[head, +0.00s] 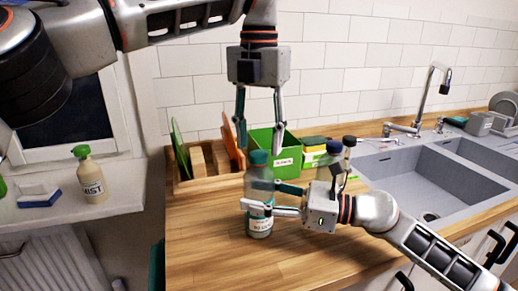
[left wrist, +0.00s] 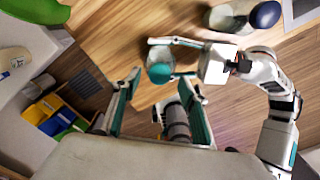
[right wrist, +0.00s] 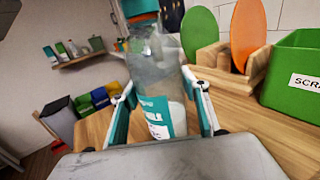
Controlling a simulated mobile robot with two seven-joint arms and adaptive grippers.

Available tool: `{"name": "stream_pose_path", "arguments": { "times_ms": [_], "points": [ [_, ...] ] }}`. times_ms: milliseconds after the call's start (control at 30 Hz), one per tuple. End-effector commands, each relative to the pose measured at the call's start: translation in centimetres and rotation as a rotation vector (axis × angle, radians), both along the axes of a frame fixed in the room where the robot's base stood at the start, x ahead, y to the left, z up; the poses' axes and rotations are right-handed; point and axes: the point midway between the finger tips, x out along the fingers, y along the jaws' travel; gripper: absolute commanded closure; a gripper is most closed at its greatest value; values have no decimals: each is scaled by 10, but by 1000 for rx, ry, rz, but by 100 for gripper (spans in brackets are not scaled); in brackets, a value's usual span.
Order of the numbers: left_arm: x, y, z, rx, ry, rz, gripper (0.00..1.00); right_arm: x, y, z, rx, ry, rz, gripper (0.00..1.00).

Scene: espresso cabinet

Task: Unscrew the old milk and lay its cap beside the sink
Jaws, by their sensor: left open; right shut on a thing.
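The milk bottle (head: 259,212), clear with a label and whitish contents low inside, stands upright on the wooden counter. My right gripper (head: 273,199) is shut on its body from the right; the right wrist view shows the bottle (right wrist: 155,75) between the fingers. Its teal cap (head: 259,157) is on top. My left gripper (head: 260,146) points down over the cap, open, with a finger on either side. In the left wrist view the cap (left wrist: 160,73) lies between the fingertips; contact cannot be told. The grey sink (head: 378,172) is at the right.
Behind the bottle stand a green bin (head: 277,153) and a wooden rack with boards (head: 205,157). More bottles (head: 331,161) stand right of it, partly behind my right gripper. The front left counter (head: 205,235) is clear. A faucet (head: 423,105) rises behind the sink.

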Motion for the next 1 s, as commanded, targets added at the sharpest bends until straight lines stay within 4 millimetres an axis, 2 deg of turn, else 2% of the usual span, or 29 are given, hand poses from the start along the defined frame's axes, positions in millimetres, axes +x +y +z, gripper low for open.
{"name": "stream_pose_path", "arguments": {
  "times_ms": [133, 367, 400, 467, 833, 1000],
  "points": [
    [0, 0, 12, 0, -1, 0, 57, 0, 0, 0, 0, 0, 0, 100],
    [0, 0, 13, 0, 0, -2, 57, 0, 0, 0, 0, 0, 0, 100],
    [0, 0, 13, 0, 0, -2, 57, 0, 0, 0, 0, 0, 0, 53],
    [0, 0, 13, 0, 0, -2, 57, 0, 0, 0, 0, 0, 0, 37],
    [0, 0, 13, 0, 0, -1, 57, 0, -2, 0, 0, 0, 0, 36],
    [0, 0, 13, 0, 0, -1, 57, -5, -19, -1, -1, 1, -1, 36]
  ]
}}
